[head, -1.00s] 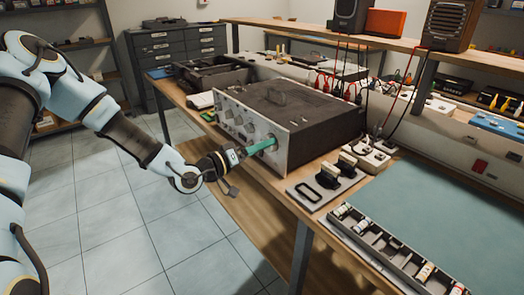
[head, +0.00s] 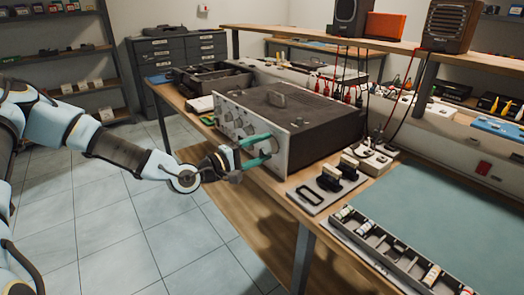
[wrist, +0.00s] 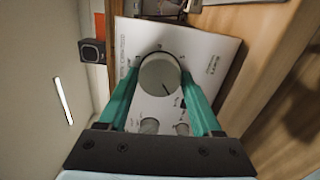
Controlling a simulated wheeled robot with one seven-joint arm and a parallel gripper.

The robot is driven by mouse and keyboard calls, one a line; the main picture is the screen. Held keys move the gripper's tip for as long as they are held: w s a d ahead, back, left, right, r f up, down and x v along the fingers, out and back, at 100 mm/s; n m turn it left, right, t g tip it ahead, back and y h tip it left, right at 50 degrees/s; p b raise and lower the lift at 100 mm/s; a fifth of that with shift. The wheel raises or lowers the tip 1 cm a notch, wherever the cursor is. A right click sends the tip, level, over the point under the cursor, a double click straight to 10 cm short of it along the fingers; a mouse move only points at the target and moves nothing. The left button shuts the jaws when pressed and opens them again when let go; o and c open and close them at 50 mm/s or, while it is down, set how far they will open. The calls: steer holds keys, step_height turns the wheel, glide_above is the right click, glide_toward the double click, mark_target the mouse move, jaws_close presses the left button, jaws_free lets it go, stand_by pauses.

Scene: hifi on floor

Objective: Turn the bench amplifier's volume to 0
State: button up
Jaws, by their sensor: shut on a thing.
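The bench amplifier (head: 300,120) is a dark box with a pale front panel, sitting on the wooden bench. In the wrist view its panel (wrist: 205,60) fills the middle. A large round grey knob (wrist: 160,75) has a dark pointer mark toward the lower right. My gripper (head: 268,147) is at the near right end of the panel, its two green fingers one above the other. In the wrist view my gripper (wrist: 161,68) has one finger on each side of the large knob and is shut on it. The printed labels are too small to read.
Two smaller knobs (wrist: 150,125) sit near the large one. More knobs (head: 228,115) line the panel's far part. A plate with black fixtures (head: 328,182) lies right of the amplifier, and a compartment tray (head: 395,250) is nearer. The floor (head: 120,220) before the bench is clear.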

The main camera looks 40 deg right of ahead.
steer(key=shift+n, duration=0.7)
steer(key=o, duration=1.4)
steer(key=shift+c, duration=0.2)
steer(key=shift+a, duration=0.1)
steer(key=a+b, duration=0.2)
steer(key=a, duration=0.8)
steer(key=shift+w+a, duration=0.3)
steer(key=shift+a, duration=0.05)
